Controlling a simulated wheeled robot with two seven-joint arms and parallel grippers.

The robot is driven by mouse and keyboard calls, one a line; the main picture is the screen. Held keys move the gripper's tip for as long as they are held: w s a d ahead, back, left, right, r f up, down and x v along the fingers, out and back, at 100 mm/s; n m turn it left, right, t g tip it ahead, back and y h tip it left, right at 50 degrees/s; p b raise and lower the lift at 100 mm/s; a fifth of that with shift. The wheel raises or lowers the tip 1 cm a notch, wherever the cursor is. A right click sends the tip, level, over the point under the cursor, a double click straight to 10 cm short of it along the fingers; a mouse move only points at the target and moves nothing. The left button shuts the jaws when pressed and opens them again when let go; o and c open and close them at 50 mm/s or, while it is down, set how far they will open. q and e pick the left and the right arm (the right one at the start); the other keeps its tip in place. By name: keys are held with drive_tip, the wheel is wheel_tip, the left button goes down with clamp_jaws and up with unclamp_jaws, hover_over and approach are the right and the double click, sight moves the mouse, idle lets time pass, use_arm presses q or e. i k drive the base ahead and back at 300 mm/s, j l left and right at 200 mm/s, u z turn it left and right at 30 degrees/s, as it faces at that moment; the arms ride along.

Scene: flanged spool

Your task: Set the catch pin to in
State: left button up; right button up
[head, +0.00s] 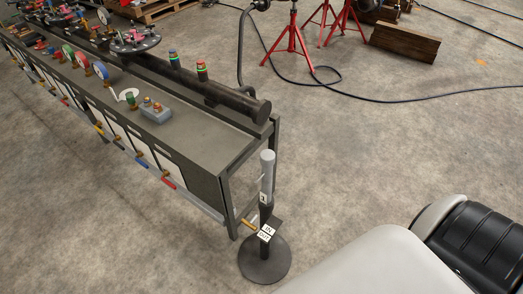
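A slim upright post (267,180) with a grey top and black lower part stands on a round dark base (264,262), just off the near right corner of the bench. A small brass-coloured pin (249,224) sticks out to the left from its lower part. Two small white tags (267,232) sit beside the pin on the post; they seem to read IN and OUT, but the print is tiny. I cannot tell which position the pin is in. Neither of my grippers shows in the head view.
A long dark bench (205,140) with gauges, valves and coloured handles runs to the upper left. A dark flanged part (135,41) stands on it. Red stands (291,40), a black cable (400,101) and a wooden block (405,41) lie beyond.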

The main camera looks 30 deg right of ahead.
sight(248, 224)
drive_tip(key=i+l+z, duration=0.1)
drive_tip(key=z, duration=0.65)
